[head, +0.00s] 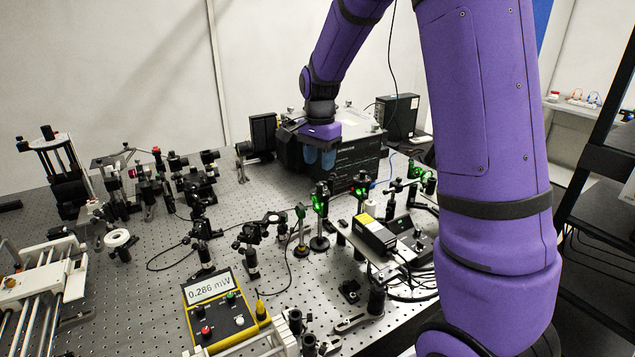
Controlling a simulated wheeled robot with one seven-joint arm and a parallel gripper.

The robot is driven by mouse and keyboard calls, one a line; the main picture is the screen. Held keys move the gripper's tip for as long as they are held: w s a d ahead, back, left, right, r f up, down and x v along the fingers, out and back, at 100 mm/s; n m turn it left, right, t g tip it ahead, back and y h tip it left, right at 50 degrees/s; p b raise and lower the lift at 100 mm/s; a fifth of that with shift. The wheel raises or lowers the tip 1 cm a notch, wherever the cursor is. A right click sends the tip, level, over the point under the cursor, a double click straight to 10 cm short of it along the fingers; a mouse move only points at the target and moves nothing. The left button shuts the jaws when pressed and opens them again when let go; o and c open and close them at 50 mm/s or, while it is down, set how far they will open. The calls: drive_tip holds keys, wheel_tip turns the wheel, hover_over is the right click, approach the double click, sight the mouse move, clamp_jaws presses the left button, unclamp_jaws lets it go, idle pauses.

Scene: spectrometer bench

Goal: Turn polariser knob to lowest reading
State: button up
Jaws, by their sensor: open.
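My gripper (319,157) hangs at the end of the purple arm, fingers pointing down, in front of the large dark box (355,162) at the back of the bench. Its two bluish fingers are apart, with nothing seen between them. A yellow meter (222,318) at the front reads 0.286 mW on its display (209,289). Green-lit optic mounts on posts stand below the gripper, one at the middle (320,198) and one to its right (362,187). I cannot tell which mount carries the polariser knob; it is too small to make out.
Several post-mounted optics crowd the left of the perforated bench (130,285). A yellow-topped black box (374,234) stands right of the middle. A rail stage (40,290) lies front left. My arm hides part of the right side.

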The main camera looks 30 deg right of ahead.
sight(320, 184)
wheel_tip(320, 184, down, 7)
drive_tip(key=shift+d+r, duration=0.1)
drive_tip(key=shift+r, duration=0.05)
drive_tip(key=shift+c, duration=0.3)
clamp_jaws()
